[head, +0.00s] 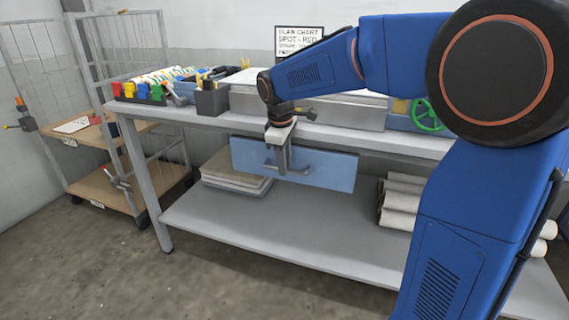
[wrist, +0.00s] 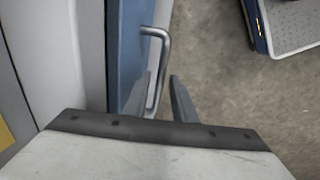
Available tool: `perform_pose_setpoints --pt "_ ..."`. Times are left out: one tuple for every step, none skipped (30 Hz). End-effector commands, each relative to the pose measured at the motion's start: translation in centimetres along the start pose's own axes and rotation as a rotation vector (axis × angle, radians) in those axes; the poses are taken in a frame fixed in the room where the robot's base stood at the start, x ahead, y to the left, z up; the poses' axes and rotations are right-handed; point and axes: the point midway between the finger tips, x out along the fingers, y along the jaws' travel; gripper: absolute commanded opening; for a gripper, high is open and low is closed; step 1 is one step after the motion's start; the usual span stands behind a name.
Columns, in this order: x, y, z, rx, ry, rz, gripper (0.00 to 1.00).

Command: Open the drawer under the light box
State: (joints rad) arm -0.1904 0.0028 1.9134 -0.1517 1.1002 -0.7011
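The drawer has a light blue front (head: 335,170) that hangs below the table top, under the pale grey light box (head: 345,112). Its grey bar handle (head: 298,172) is partly covered by my gripper (head: 284,165). In the wrist view the drawer front (wrist: 131,45) is a blue strip, and the bent metal handle (wrist: 163,45) stands out from it. The two fingers of my gripper (wrist: 160,95) are apart, with the handle bar between them. A gap shows on the right finger's side; contact on the left side is unclear.
The table's lower shelf (head: 270,225) holds a stack of boards (head: 232,175) at left and pale rolls (head: 400,200) at right. A wire cart (head: 110,190) stands left. Floor in front is clear.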

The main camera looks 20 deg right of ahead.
Motion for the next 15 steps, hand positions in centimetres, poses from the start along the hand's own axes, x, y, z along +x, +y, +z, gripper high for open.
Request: perform_pose_setpoints --pt "0.0 0.0 0.0 0.0 0.0 0.0 0.1" --pt "0.0 0.0 0.0 0.0 0.0 0.0 0.03" --pt "0.0 0.0 0.0 0.0 0.0 0.0 0.0" --pt "0.0 0.0 0.0 0.0 0.0 0.0 0.0" --pt "0.0 0.0 0.0 0.0 0.0 0.0 0.0" --pt "0.0 0.0 0.0 0.0 0.0 0.0 0.0" --pt "0.0 0.0 0.0 0.0 0.0 0.0 0.0" --pt "0.0 0.0 0.0 0.0 0.0 0.0 0.0" --pt "-0.1 -0.1 0.0 0.0 0.0 0.0 0.0" --pt "-0.1 -0.1 0.0 0.0 0.0 0.0 0.0" --pt "-0.1 -0.2 0.0 -0.001 0.0 0.0 0.0" --pt "-0.1 -0.5 0.0 -0.001 0.001 0.0 0.0" --pt "-0.2 -0.7 0.0 -0.001 0.001 0.0 0.0" --pt "-0.2 -0.9 -0.1 -0.001 0.001 0.0 0.0" --pt "-0.3 -1.4 0.0 -0.001 0.001 0.0 0.0"
